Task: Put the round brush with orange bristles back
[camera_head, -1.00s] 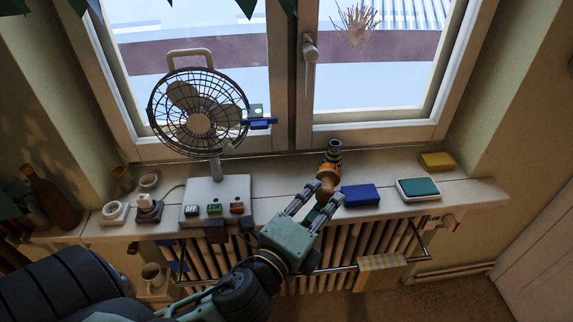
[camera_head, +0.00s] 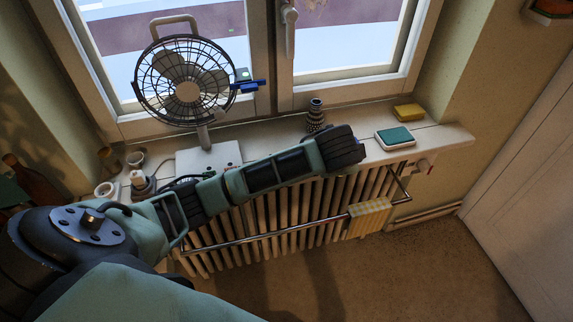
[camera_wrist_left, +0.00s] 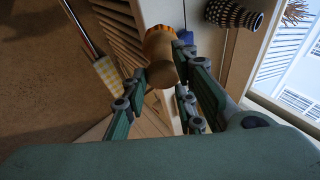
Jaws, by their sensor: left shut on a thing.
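The round brush (camera_wrist_left: 160,60) shows in the left wrist view, with a brown wooden handle and a strip of orange bristles at its far end. My left gripper (camera_wrist_left: 163,70) is shut on the wooden part. In the head view my left arm reaches across in front of the sill; its gripper and the brush are hidden there. A black-and-white patterned vase (camera_head: 316,115) stands on the sill just behind my wrist. The vase also shows in the left wrist view (camera_wrist_left: 235,14), to the right of the brush and apart from it. My right gripper is not in view.
A fan (camera_head: 187,90) stands left on the sill. A green-topped sponge (camera_head: 395,138) and a yellow sponge (camera_head: 409,112) lie right. A radiator (camera_head: 290,215) with a rail and a checkered cloth (camera_head: 369,218) is below. The floor is clear.

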